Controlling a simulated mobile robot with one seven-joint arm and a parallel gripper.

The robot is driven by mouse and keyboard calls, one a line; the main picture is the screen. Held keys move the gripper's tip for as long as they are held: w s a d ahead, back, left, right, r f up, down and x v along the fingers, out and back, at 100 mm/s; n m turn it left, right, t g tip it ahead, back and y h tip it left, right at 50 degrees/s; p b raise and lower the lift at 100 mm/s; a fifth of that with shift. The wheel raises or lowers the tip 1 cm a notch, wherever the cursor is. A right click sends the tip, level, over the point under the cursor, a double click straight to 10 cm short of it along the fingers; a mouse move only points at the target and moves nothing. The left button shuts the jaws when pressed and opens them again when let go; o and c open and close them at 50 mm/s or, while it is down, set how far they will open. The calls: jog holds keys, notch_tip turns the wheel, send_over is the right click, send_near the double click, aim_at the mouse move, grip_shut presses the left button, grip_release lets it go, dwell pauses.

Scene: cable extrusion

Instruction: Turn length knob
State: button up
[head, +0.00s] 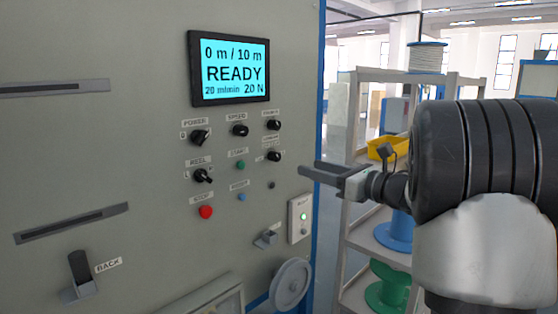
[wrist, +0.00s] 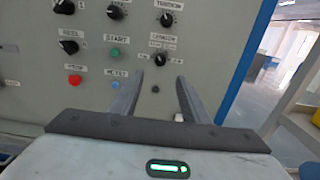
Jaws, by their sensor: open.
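The length knob (head: 274,156) is a small black knob on the grey control panel, below the tension knob, and its label is hard to read in the head view. In the wrist view the length knob (wrist: 160,58) lies just beyond the fingertips, roughly midway between them. My gripper (head: 309,167) is open and empty, to the right of the knob and apart from the panel. Its two dark fingers also show in the wrist view (wrist: 160,76). The screen (head: 235,68) reads 0 m / 10 m, READY, 20 m/min, 20 N.
Close by on the panel are the tension knob (head: 273,125), speed knob (head: 240,130), reel knob (head: 203,175), green start button (head: 241,165) and red stop button (head: 205,212). A white box (head: 300,218) sits lower right. A shelf with spools (head: 386,294) stands right of the panel.

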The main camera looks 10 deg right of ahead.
aim_at(278, 158)
jog(key=p+x, duration=0.1)
jog(key=x, duration=1.2)
jog(key=c, duration=1.1)
jog(key=shift+o, duration=0.2)
